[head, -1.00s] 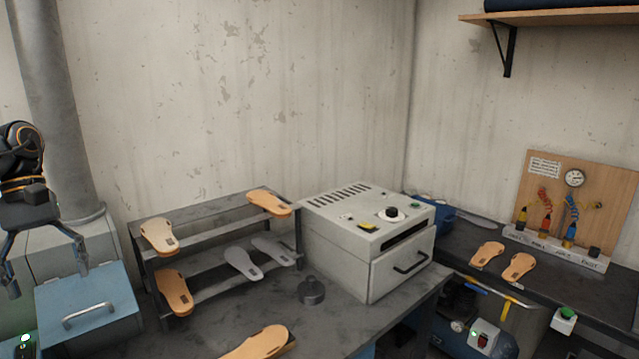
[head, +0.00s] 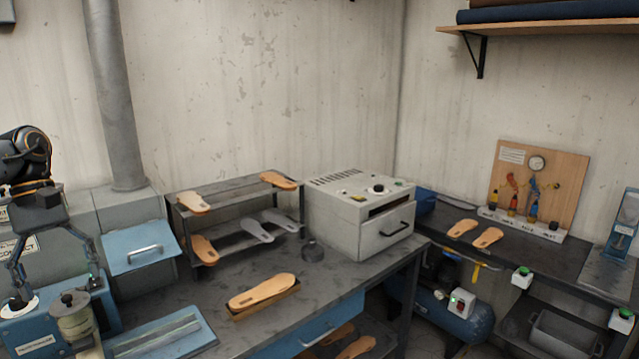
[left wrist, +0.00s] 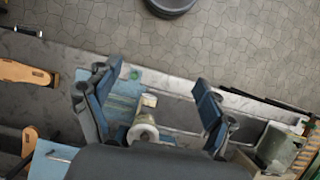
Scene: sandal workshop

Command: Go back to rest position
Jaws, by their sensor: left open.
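My left gripper (head: 52,275) is at the left edge of the head view, pointing down with its fingers spread and nothing between them. It hangs in front of a blue machine with a cream roller (head: 75,318), and I cannot tell its exact height above it. In the left wrist view its two blue-grey fingers (left wrist: 157,112) stand wide apart, with the cream roller (left wrist: 143,128) and blue machine below. My right gripper is in neither view.
A tan sole (head: 262,290) lies on a block on the dark workbench (head: 290,325). A two-tier rack (head: 225,198) holds several soles beside a grey oven (head: 360,218). A second bench (head: 560,262) stands right.

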